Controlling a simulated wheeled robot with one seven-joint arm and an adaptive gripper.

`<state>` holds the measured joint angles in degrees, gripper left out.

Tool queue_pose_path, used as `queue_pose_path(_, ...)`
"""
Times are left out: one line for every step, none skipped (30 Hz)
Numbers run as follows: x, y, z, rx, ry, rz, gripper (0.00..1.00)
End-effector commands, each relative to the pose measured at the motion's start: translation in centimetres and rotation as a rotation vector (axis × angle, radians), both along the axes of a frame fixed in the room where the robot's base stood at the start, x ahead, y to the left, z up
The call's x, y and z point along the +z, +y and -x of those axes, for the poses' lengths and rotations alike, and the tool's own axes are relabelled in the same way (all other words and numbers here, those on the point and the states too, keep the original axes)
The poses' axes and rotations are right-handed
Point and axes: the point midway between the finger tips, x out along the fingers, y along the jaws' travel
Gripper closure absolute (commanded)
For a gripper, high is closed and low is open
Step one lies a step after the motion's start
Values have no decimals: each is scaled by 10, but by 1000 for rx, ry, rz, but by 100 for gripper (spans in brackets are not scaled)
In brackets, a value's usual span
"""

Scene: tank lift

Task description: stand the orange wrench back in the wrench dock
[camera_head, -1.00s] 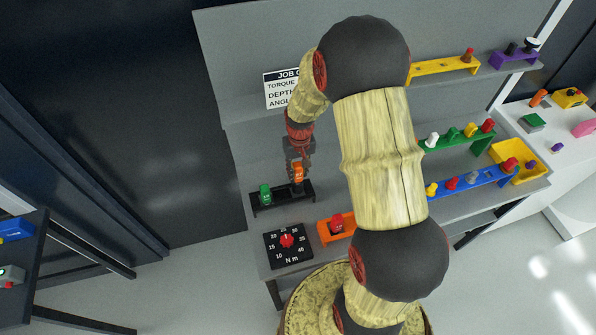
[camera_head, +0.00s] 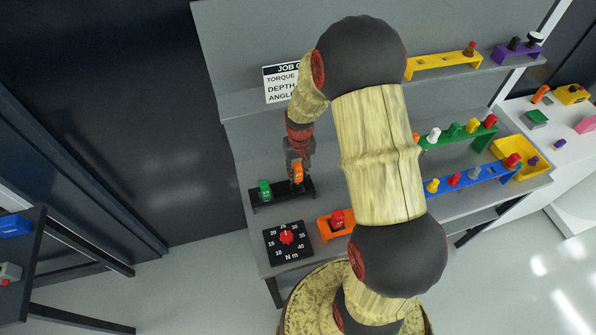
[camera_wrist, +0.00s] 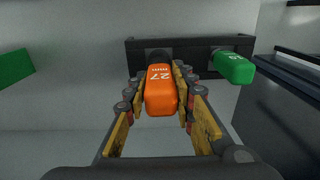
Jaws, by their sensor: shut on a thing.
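The orange wrench (camera_wrist: 160,92), marked 27, is between the fingers of my gripper (camera_wrist: 158,85) in the wrist view. My gripper is shut on it. In the head view the orange wrench (camera_head: 298,173) is over the right part of the black wrench dock (camera_head: 282,201), and my gripper (camera_head: 297,160) is above it. The dock also shows in the wrist view (camera_wrist: 200,44), just beyond the wrench. The wrench's lower end is hidden, so I cannot tell whether it is seated. A green wrench (camera_head: 265,190) stands in the dock's left place; it also shows in the wrist view (camera_wrist: 235,68).
A black torque dial (camera_head: 288,242) with a red knob lies in front of the dock. An orange holder (camera_head: 328,232) with a red piece is to its right. A job sign (camera_head: 282,85) stands behind. Green and blue racks (camera_head: 470,182) are farther right.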

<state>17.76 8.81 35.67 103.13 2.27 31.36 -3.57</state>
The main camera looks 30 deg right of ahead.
Motion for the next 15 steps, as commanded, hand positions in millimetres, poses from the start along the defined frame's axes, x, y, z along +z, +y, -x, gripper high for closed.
queue_pose_path(-2, 0, 0, 0, -1, 0, 100)
queue_pose_path(-3, 0, -1, 0, -1, 0, 100)
queue_pose_path(-4, 0, -1, 0, -1, 0, 100)
queue_pose_path(-4, 0, 0, 0, -1, 0, 100)
queue_pose_path(-5, 0, -1, 0, -1, 0, 100)
queue_pose_path(-6, 0, -1, 0, -1, 0, 100)
queue_pose_path(-7, 0, 0, 0, -1, 0, 100)
queue_pose_path(-8, 0, -1, 0, -1, 0, 100)
queue_pose_path(-9, 0, -1, 0, -1, 0, 100)
queue_pose_path(-10, 0, -1, 0, -1, 0, 100)
queue_pose_path(-10, 0, -1, 0, -2, 1, 100)
queue_pose_path(-12, 0, -1, 0, -2, 1, 100)
queue_pose_path(-12, 0, -1, 0, -2, 1, 100)
queue_pose_path(-13, 0, -1, 0, -2, 1, 100)
queue_pose_path(-14, 0, -1, 0, -2, 1, 100)
